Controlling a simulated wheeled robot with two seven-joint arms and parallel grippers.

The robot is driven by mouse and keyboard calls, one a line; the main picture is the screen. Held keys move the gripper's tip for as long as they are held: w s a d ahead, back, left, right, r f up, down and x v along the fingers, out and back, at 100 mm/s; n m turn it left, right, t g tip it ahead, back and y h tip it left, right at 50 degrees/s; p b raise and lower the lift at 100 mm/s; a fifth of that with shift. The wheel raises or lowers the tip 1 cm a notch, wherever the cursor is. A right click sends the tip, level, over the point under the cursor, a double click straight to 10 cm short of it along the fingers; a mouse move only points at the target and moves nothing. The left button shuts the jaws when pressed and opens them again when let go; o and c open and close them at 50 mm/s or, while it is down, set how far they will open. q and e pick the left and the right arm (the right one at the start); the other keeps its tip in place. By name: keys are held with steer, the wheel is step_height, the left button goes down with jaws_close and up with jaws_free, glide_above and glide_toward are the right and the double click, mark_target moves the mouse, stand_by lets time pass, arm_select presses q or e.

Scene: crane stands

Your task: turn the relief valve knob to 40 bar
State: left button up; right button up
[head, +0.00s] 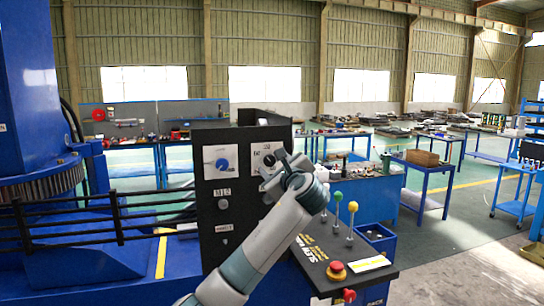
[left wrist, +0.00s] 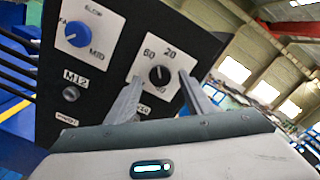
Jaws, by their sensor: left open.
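The relief valve knob (left wrist: 159,75) is small, round and black. It sits on a white dial plate (left wrist: 174,53) with 20 at the top, 60 at the left and a partly covered number below. In the head view the plate (head: 259,150) is on the black panel, and my gripper partly hides the knob. My left gripper (head: 274,172) is in front of the dial. In the left wrist view its two fingers (left wrist: 160,80) are open, one on each side of the knob. I cannot tell whether they touch it, or the knob's exact setting. My right gripper is not in view.
A blue knob (head: 222,164) is on the same black panel (head: 207,200), left of the dial. Levers with a green ball (head: 338,196) and a yellow ball (head: 352,206) stand right of my arm. A red button (head: 336,268) is in front of them.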

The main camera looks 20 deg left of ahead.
arm_select(q)
steer(key=shift+x, duration=0.85)
steer(key=c, duration=1)
steer(key=shift+c, duration=0.2)
